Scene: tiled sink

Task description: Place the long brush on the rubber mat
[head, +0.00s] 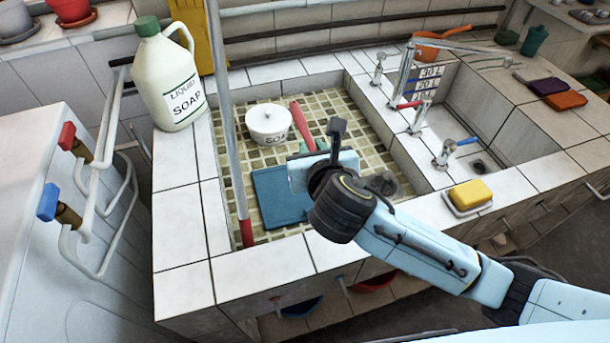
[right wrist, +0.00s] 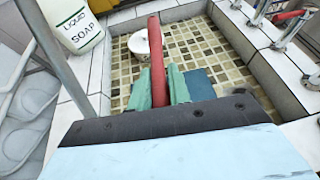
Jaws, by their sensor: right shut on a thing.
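My right gripper (head: 309,148) is over the tiled sink basin, partly hidden behind its own wrist in the head view. In the right wrist view its green fingers (right wrist: 160,88) are shut on a long red bar, which I take to be the long brush (right wrist: 157,58). The red part of the brush (head: 302,125) points away from me past the fingers; its bristles cannot be made out. A flat blue mat (head: 278,200), likely the rubber mat, lies on the basin floor, left of and nearer than the gripper. It partly shows in the right wrist view (right wrist: 201,86). My left gripper is not in view.
A soap jug (head: 172,85) stands on the left rim. A grey pole (head: 229,110) with a red end rises at the basin's left. Taps (head: 418,115) and a yellow sponge (head: 470,193) are on the right.

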